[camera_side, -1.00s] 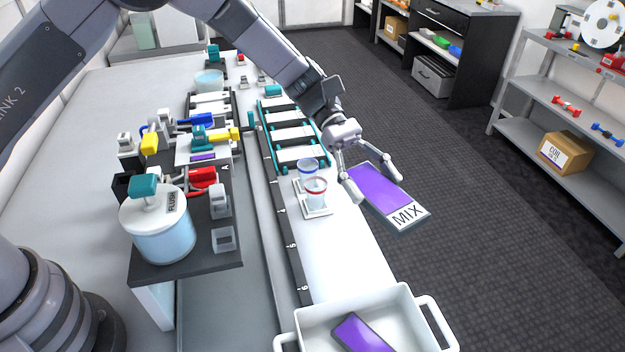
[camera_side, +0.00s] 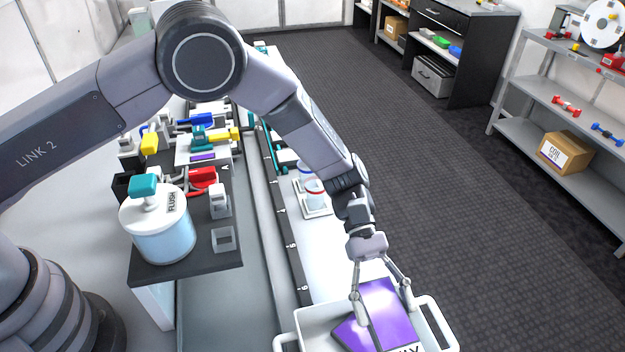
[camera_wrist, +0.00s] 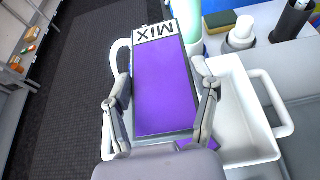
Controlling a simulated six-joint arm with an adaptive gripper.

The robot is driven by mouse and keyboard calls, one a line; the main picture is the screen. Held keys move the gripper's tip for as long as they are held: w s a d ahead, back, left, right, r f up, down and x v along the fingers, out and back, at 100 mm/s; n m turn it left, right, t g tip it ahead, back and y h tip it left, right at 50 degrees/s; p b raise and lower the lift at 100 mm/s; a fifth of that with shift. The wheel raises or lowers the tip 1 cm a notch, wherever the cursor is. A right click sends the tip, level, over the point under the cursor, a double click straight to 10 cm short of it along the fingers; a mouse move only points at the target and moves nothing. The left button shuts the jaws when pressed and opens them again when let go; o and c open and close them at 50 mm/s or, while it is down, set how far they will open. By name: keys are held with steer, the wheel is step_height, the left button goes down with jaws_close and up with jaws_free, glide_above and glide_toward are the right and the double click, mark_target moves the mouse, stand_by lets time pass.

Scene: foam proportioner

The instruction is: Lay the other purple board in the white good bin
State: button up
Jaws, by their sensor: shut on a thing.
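My gripper (camera_side: 384,305) is shut on a purple board (camera_side: 388,302) with a white end marked MIX, gripping it by its two long sides. In the wrist view the held board (camera_wrist: 162,88) lies between the two fingers (camera_wrist: 160,110), its MIX end away from my gripper. The board is over the white bin (camera_side: 312,318), and the bin's wall shows to the right in the wrist view (camera_wrist: 240,105). Another purple board (camera_side: 346,336) lies in the bin, mostly hidden under the held one; a small purple corner (camera_wrist: 208,143) shows near my right finger. The height of the held board above it is hard to tell.
The bin has raised walls and handles (camera_wrist: 275,100) at its sides. A bottle (camera_wrist: 240,35), a sponge (camera_wrist: 222,20) and a dark container (camera_wrist: 292,18) stand just beyond the bin. Cups (camera_side: 315,190) stand on the white table strip behind my arm.

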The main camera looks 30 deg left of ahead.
steer(key=shift+f, duration=3.55)
steer(key=o, duration=1.2)
steer(key=v, duration=1.2)
